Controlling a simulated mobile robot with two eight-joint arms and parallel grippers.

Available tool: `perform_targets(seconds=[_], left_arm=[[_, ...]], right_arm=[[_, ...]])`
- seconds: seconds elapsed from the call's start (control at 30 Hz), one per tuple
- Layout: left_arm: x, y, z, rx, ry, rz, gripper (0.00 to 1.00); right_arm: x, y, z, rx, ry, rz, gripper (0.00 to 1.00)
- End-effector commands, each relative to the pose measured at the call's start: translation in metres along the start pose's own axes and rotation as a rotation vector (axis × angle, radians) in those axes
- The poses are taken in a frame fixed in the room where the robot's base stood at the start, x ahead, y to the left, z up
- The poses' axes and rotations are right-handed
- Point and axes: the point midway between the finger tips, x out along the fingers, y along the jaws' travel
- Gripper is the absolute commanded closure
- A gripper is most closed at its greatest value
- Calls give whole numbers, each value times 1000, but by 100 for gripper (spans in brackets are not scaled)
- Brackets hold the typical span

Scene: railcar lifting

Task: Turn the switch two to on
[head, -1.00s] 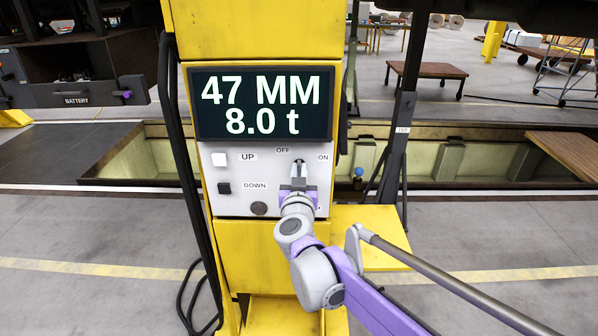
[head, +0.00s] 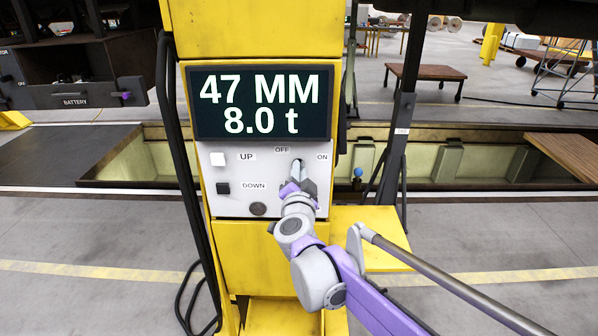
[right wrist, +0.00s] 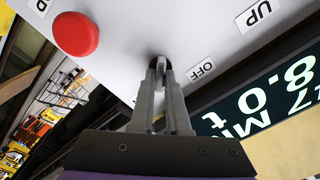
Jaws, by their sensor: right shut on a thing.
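The yellow lifting column's grey control panel (head: 234,206) faces me in the head view. The rotary switch (head: 299,161) sits at its upper right, between the OFF label (head: 282,150) and the ON label (head: 322,157). My right gripper (head: 297,173) is shut on the switch, with the wrist rolled so it looks tilted. In the right wrist view the two fingers (right wrist: 160,72) close around the switch just beside the OFF label (right wrist: 201,70). The fingers hide most of the handle, so its exact angle cannot be told. My left gripper is not in view.
A display (head: 262,104) above the panel reads 47 MM and 8.0 t. White UP (head: 218,159) and black DOWN (head: 223,188) buttons are at the panel's left. A red button (right wrist: 75,33) shows in the right wrist view. Black cables (head: 178,120) hang left of the column.

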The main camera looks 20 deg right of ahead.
Motion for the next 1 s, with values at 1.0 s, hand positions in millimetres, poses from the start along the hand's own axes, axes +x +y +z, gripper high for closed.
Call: perform_targets(seconds=[1.0], left_arm=[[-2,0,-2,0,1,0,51]], right_arm=[[0,1,1,269,-1,0,100]])
